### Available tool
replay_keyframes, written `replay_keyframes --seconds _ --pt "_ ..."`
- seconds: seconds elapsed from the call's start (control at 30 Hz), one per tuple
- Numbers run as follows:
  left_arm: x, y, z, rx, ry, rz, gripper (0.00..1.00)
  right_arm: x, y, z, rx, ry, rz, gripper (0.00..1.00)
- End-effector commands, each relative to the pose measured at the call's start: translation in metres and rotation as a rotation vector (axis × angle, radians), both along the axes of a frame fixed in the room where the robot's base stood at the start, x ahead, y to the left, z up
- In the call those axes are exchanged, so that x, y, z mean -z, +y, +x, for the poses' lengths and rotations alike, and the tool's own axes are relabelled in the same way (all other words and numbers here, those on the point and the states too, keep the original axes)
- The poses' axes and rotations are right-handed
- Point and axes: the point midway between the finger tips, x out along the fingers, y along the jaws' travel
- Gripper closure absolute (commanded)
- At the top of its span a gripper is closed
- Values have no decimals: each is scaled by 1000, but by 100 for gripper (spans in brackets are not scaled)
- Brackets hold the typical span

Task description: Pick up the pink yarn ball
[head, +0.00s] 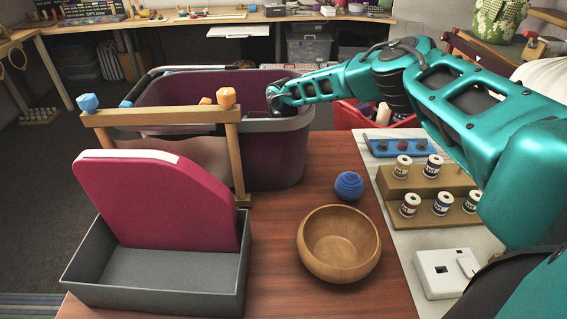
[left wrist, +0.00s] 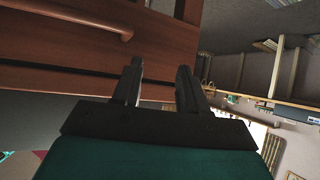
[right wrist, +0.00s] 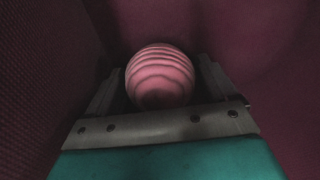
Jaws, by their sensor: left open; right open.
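The pink yarn ball (right wrist: 160,76) shows in the right wrist view, inside the maroon basket (head: 292,150). My right gripper (right wrist: 158,85) is open, with a finger on either side of the ball; I cannot tell whether they touch it. In the head view my right arm reaches over the basket's right rim, and the gripper's fingers and the ball are hidden behind the wall. My left gripper (left wrist: 158,85) is open and empty in the left wrist view, near a wooden drawer front (left wrist: 70,45). It is out of the head view.
A blue yarn ball (head: 349,186) and a wooden bowl (head: 338,270) stand on the table by the basket. A grey box (head: 165,280) with a pink board and a wooden frame (head: 243,160) stand left. Thread spools (head: 410,204) sit on a rack at right.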

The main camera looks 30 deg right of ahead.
Motion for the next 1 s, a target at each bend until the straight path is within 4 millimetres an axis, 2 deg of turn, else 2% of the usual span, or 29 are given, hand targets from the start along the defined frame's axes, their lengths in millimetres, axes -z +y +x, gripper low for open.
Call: replay_keyframes --seconds 0.07,0.43,0.77,0.87,1.0 --pt "-2 0 1 0 -4 -1 57 0 0 0 0 0 0 18" --pt "0 0 0 1 -1 0 57 -1 0 0 0 1 1 54" --pt "2 0 -1 1 4 3 57 -4 0 0 0 -1 1 55" --pt "0 0 -1 2 3 3 57 -11 0 0 0 0 2 55" --pt "-4 1 0 1 0 5 57 -31 0 1 0 -2 2 55"
